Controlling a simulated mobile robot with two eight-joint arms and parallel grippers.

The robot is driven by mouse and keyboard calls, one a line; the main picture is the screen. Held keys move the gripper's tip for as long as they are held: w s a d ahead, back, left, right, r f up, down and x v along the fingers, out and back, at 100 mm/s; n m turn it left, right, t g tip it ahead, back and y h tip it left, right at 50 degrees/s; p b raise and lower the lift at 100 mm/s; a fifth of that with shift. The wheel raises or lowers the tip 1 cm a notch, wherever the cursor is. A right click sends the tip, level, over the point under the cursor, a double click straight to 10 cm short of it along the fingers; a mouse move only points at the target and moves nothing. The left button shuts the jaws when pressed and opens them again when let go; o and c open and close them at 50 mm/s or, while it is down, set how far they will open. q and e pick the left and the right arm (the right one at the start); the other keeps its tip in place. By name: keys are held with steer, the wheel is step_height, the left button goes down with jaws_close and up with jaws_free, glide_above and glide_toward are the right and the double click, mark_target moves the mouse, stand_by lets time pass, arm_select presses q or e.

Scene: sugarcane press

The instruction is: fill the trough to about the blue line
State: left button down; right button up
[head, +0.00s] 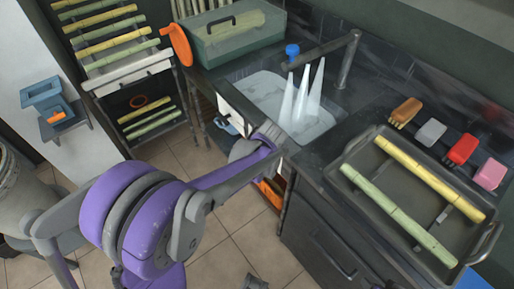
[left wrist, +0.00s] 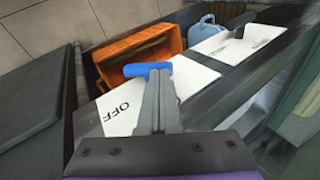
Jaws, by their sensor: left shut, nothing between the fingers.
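The trough (head: 262,88) is a pale basin set in the dark counter, with water in it. Several white streams (head: 301,100) fall into it from below the dark tap (head: 325,50). I cannot make out a blue line. My left gripper (head: 270,132) is at the counter's front, just below the trough. In the left wrist view its fingers (left wrist: 160,85) are shut and empty, at a blue-ended lever (left wrist: 146,69) over a white panel marked OFF (left wrist: 120,118). I cannot tell whether they touch the lever. My right gripper is not in view.
A green clear-lidded box (head: 235,42) is behind left. A cane rack (head: 125,62) stands at left. An orange crate (left wrist: 140,50) is below the panel.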

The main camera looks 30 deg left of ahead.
arm_select(q)
steer(key=a+h, duration=0.1)
steer(key=g+h+p, duration=0.1)
steer(key=h, duration=0.1)
steer(key=shift+w+a+g, duration=0.3)
steer(key=shift+w+a, duration=0.05)
steer(key=shift+a, duration=0.05)
steer(key=shift+w+a+f+g+h, duration=0.15)
steer(key=shift+a+g+h, duration=0.15)
steer(key=shift+h, duration=0.7)
steer(key=shift+a, duration=0.1)
steer(key=shift+a+f, duration=0.1)
